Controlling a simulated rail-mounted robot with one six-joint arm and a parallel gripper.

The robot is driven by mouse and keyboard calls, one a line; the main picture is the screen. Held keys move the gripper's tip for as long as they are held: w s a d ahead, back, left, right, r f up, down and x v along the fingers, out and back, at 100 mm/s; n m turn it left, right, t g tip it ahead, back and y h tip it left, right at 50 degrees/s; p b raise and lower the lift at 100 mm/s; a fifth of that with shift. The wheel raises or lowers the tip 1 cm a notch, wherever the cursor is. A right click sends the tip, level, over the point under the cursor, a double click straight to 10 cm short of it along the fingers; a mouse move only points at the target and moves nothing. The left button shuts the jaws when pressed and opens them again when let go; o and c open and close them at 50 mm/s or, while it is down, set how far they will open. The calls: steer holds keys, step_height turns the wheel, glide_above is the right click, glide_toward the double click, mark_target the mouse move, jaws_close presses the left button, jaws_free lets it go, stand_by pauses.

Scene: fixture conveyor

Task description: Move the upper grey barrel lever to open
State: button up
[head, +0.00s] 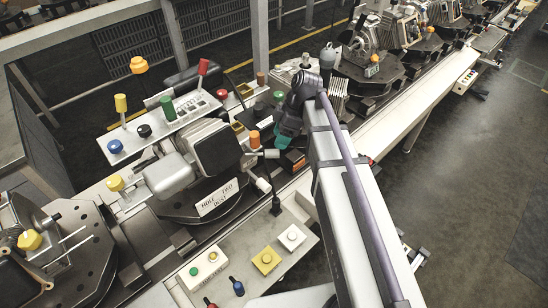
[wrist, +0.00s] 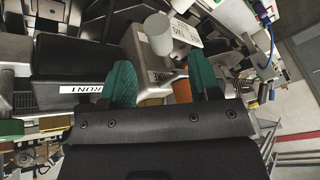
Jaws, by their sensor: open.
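In the head view my gripper (head: 288,124), with teal fingertips, is at the right of the grey machine, close to its orange knob and short grey barrels. One grey barrel (head: 271,153) points right below the orange knob (head: 254,140); another pale barrel (head: 263,185) sits lower. In the wrist view the fingers (wrist: 163,80) are apart. A pale grey barrel (wrist: 158,34) stands beyond the gap between them, not gripped. Orange parts (wrist: 182,90) show in the gap. I cannot tell which barrel is the upper lever in the wrist view.
A white panel (head: 168,127) with coloured knobs stands behind the machine. A sign plate (head: 217,199) is on the machine's front. A button panel (head: 262,245) lies in front. A black box (wrist: 75,70) is close left of the fingers. Open floor (head: 470,190) lies to the right.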

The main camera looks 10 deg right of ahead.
mark_target(274, 150)
steer(key=b+x, duration=0.3)
steer(key=x, duration=0.2)
steer(key=shift+d+f, duration=0.15)
steer(key=shift+f, duration=0.05)
steer(key=shift+a+f+b, duration=0.3)
steer(key=shift+r, duration=0.1)
jaws_close()
